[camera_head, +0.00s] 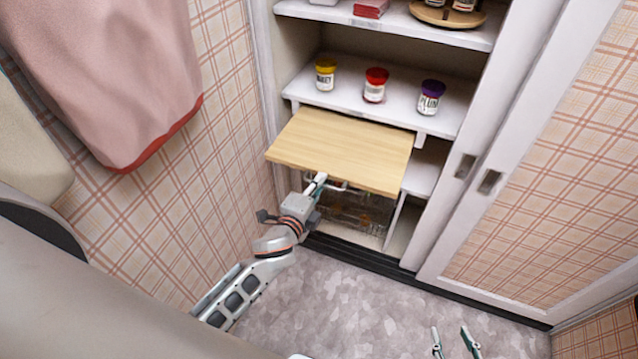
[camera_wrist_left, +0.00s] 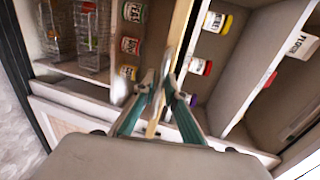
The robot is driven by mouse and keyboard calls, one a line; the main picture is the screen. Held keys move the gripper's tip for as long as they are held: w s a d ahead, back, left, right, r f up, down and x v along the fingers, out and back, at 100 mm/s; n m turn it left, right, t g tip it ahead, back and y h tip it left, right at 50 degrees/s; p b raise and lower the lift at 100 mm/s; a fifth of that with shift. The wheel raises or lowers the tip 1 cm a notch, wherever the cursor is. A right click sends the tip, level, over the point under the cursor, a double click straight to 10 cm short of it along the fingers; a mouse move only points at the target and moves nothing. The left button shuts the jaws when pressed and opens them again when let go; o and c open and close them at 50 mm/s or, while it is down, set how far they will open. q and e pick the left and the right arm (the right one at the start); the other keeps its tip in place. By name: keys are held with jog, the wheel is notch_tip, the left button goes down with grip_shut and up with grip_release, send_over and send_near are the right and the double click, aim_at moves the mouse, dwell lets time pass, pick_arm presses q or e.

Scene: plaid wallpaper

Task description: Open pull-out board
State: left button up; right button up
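The pull-out board (camera_head: 340,148) is a flat, light wooden panel. In the head view it sticks well out of the cabinet below the jar shelf. In the left wrist view it shows edge-on as a tan strip (camera_wrist_left: 181,28). My left gripper (camera_head: 326,184) is at the board's front edge. In the left wrist view its fingers (camera_wrist_left: 158,88) lie on either side of the strip and look shut on it. The exact contact is partly hidden. My right gripper (camera_head: 455,342) is low in the head view, with its fingers apart and empty, away from the board.
A white shelf (camera_head: 445,112) above the board holds yellow-, red- and purple-lidded jars. A sliding door (camera_head: 540,170) is at the right. A pink cloth (camera_head: 110,75) hangs at the left. The floor (camera_head: 370,310) in front is clear.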

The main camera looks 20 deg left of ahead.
pick_arm(q)
jog(key=v, duration=1.2)
jog(key=s+d+f+n+g+h, duration=0.1)
jog(key=s+f+n+g, duration=0.3)
jog(key=s+f+n, duration=0.8)
jog(key=shift+f+n+g+h, duration=0.4)
jog(key=shift+f+n+h, duration=0.2)
jog(key=shift+f+n, duration=0.35)
